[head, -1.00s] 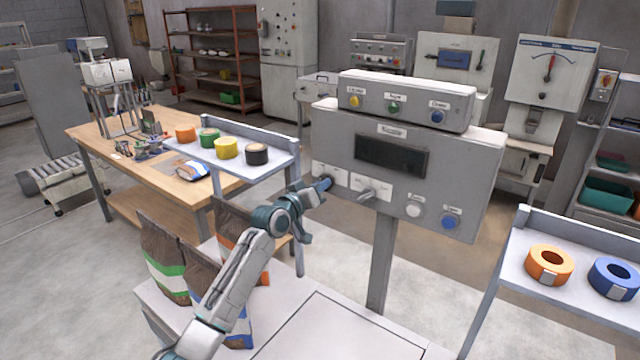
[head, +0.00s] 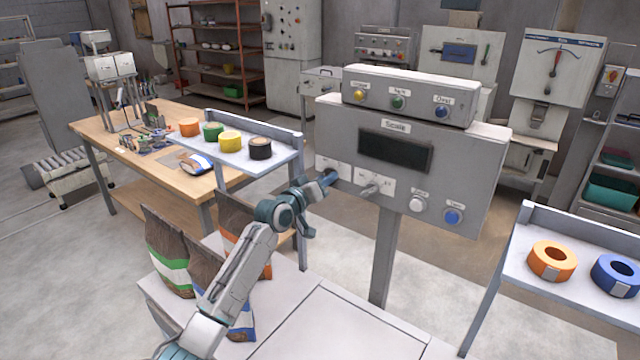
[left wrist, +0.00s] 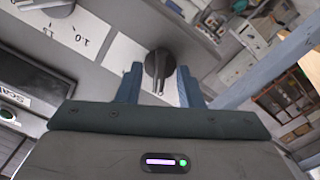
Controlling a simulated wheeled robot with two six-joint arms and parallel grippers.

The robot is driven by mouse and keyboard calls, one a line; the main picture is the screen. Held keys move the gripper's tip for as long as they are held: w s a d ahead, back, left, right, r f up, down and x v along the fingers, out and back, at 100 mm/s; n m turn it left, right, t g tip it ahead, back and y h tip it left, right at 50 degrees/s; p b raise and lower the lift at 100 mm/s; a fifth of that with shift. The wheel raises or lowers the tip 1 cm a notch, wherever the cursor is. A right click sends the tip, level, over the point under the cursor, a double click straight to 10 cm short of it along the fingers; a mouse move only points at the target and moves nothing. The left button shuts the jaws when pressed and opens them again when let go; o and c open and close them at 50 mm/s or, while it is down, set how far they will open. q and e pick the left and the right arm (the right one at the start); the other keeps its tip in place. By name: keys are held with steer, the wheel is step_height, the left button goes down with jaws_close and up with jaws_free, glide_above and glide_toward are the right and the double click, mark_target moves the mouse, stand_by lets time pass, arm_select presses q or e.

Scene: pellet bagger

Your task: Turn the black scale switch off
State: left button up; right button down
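The scale box (head: 470,165) is a grey panel on a post, with a dark blank display (head: 394,152) in its face. My left gripper (head: 329,179) is at the lower left of this face and hides the black scale switch in the head view. In the left wrist view the black switch (left wrist: 160,66) is a dark rotary knob on a white label plate. My left gripper (left wrist: 160,75) is open there, with one blue finger on each side of the knob. I cannot tell whether the fingers touch it. My right gripper is not in view.
A grey selector knob (head: 370,188) sits just right of my gripper, then a white button (head: 416,204) and a blue button (head: 452,217). A control box (head: 420,92) stands on top. Bags (head: 170,255) stand below my left arm. A shelf with tape rolls (head: 552,261) is at right.

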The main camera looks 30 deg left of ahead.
arm_select(q)
steer(key=s+a+b, duration=0.1)
steer(key=s+b, duration=0.2)
steer(key=s, duration=0.7)
steer(key=shift+s+a, duration=0.25)
steer(key=shift+s, duration=0.05)
steer(key=shift+f, duration=0.1)
